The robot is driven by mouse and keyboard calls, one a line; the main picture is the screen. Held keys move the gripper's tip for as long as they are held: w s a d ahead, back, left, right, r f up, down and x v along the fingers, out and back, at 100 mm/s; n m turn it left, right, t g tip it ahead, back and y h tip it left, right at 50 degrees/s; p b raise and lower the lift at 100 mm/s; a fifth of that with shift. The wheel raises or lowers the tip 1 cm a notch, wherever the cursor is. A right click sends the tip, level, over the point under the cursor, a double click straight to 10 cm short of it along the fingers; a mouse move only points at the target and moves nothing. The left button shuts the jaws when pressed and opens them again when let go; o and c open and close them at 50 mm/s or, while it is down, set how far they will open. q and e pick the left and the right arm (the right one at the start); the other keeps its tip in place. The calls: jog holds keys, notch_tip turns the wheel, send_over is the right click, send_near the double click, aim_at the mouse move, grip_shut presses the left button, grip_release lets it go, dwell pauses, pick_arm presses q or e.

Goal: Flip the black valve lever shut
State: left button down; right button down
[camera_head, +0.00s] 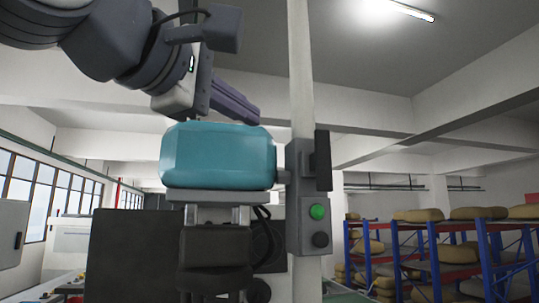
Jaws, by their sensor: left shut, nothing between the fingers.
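A black upright bar (323,161), which looks like the valve lever, sits at the right side of a grey box (299,160) near the pale post. It points straight up and down. My left gripper (250,112) comes in from the upper left, shut and empty. Its fingers slant down to the right, above the top right of the teal tank (218,155) in the picture. It is apart from the black bar, to its left and higher. My right gripper is not in view.
A grey panel with a green button (317,211) and a dark knob (320,240) is below the bar. The pale post (301,80) rises beside my gripper. Blue and red shelves (430,255) with sacks stand at the right. Space right of the bar looks clear.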

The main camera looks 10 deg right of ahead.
aim_at(320, 161)
pick_arm(q)
jog(key=shift+r, duration=0.1)
jog(key=s+d+p+x, duration=0.2)
jog(key=p+x, duration=0.3)
jog(key=x, duration=0.7)
jog(key=shift+w+d+p, duration=0.3)
jog(key=shift+p, duration=0.1)
jog(key=shift+d, duration=0.1)
jog(key=shift+s, duration=0.1)
